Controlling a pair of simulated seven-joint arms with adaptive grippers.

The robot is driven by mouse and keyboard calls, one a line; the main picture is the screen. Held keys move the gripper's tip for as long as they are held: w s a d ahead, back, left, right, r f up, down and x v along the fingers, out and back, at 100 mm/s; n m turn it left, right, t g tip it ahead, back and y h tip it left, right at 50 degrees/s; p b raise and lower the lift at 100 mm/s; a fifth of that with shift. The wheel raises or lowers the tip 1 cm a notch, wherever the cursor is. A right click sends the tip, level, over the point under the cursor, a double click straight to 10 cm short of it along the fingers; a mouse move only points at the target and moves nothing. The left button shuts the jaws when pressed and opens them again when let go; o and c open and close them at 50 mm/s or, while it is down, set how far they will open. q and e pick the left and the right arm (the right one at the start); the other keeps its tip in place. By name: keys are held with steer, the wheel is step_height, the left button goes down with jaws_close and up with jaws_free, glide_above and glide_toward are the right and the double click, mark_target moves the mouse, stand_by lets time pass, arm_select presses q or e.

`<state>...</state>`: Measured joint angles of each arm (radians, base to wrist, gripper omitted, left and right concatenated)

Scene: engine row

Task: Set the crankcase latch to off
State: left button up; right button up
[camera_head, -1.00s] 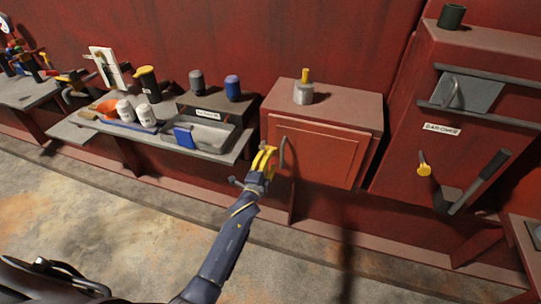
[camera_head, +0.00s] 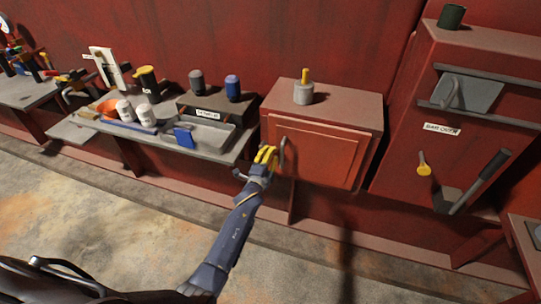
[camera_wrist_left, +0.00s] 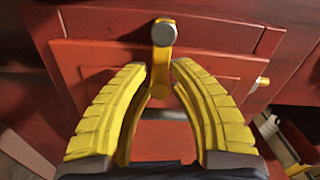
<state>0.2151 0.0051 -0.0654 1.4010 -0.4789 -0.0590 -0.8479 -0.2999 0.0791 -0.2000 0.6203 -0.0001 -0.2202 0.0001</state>
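A yellow lever (camera_wrist_left: 158,62) with a grey round pivot shows on a red front in the left wrist view. Its lower end is rounded. I cannot read a label that ties it to the crankcase. My left gripper (camera_head: 266,154) is at the upper left of the low red cabinet, beside its dark door handle (camera_head: 282,152). In the left wrist view the yellow fingers (camera_wrist_left: 160,72) are apart, with the lever between their tips. Whether they touch it I cannot tell. In the head view my fingers hide that spot. My right gripper is out of view.
A grey cylinder with a yellow top (camera_head: 304,92) stands on the low cabinet. A shelf (camera_head: 205,150) at left holds cups and tools. The floor is clear.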

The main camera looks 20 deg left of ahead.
arm_select(q)
jaws_close()
steer(key=shift+r+n, duration=0.1)
steer(key=shift+n, duration=0.2)
steer(key=n, duration=0.1)
steer(key=r+n, duration=0.1)
steer(key=n, duration=0.1)
steer(key=shift+a+r+n, duration=0.15)
steer(key=shift+r+n, duration=0.1)
steer(key=shift+n, duration=0.05)
steer(key=n, duration=0.1)
steer(key=r+n, duration=0.1)
steer(key=n, duration=0.1)
steer(key=a+n, duration=0.1)
steer(key=shift+r+n, duration=0.3)
steer(key=shift+w+a+r+n, duration=0.1)
steer(key=shift+a+r+n, duration=0.3)
steer(key=shift+n, duration=1.15)
steer(key=shift+a+r+n, duration=0.1)
steer(key=shift+a+n, duration=0.6)
steer(key=shift+n, duration=0.8)
steer(key=shift+w+a+r+n, duration=0.15)
steer(key=shift+a+n, duration=0.4)
steer(key=shift+n, duration=1)
steer(key=shift+s, duration=0.1)
steer(key=o, duration=0.5)
jaws_free()
